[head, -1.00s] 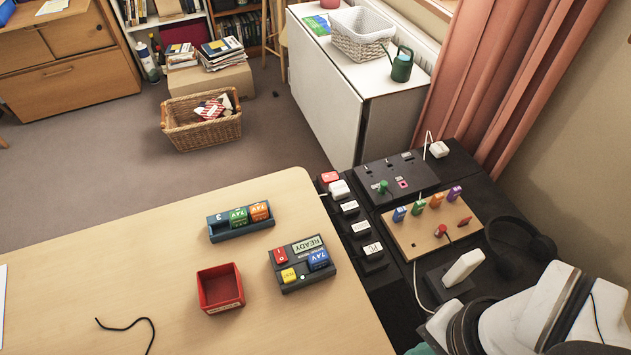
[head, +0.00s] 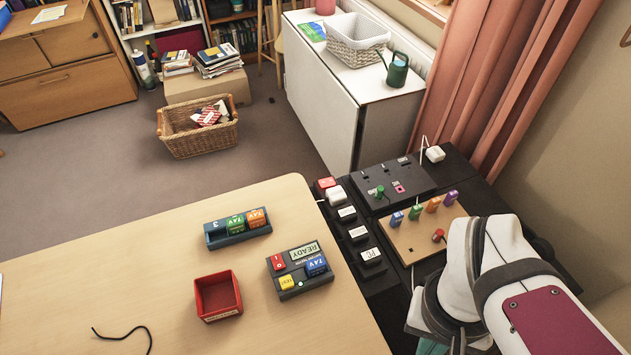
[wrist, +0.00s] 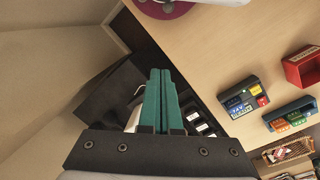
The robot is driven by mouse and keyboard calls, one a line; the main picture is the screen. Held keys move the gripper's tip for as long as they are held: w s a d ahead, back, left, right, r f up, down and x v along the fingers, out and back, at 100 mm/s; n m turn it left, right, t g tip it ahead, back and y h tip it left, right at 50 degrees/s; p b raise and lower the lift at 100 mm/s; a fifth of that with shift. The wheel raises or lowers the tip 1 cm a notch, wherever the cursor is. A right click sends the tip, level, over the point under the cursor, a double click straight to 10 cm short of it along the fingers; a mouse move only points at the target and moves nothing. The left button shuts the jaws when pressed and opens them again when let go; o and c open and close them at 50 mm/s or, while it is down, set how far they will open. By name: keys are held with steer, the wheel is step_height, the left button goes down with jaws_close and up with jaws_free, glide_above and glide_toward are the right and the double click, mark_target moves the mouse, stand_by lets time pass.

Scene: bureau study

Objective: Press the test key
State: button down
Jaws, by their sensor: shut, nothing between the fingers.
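The dark battery tester (head: 299,272) lies on the wooden desk. It has a READY display (head: 304,251), a red switch (head: 279,264), a yellow key (head: 287,283) and a blue battery (head: 316,265) seated in it. A small green light shows beside the yellow key. The tester also shows at the right in the wrist view (wrist: 243,96), upside down and small. My gripper (wrist: 160,72) has teal fingers, shut together and empty. In the head view only a bit of teal shows at the bottom edge, right of the desk and well away from the tester.
A blue holder (head: 236,237) with green and orange batteries and an open red box (head: 218,296) stand near the tester. A black cord lies at the desk's front. Chargers and a wooden peg board (head: 425,238) sit on the black surface to the right.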

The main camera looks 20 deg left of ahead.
steer(key=w+a+f+n+t+h, duration=0.1)
steer(key=w+a+n+h, duration=0.1)
steer(key=w+n+h, duration=0.3)
steer(key=n+t+y, duration=0.5)
steer(key=n+t, duration=0.4)
steer(key=n, duration=1.1)
glide_above(282, 285)
step_height(282, 285, down, 5)
steer(key=shift+f, duration=0.1)
steer(key=shift+f, duration=4.4)
steer(key=shift+f, duration=0.1)
steer(key=shift+f, duration=0.3)
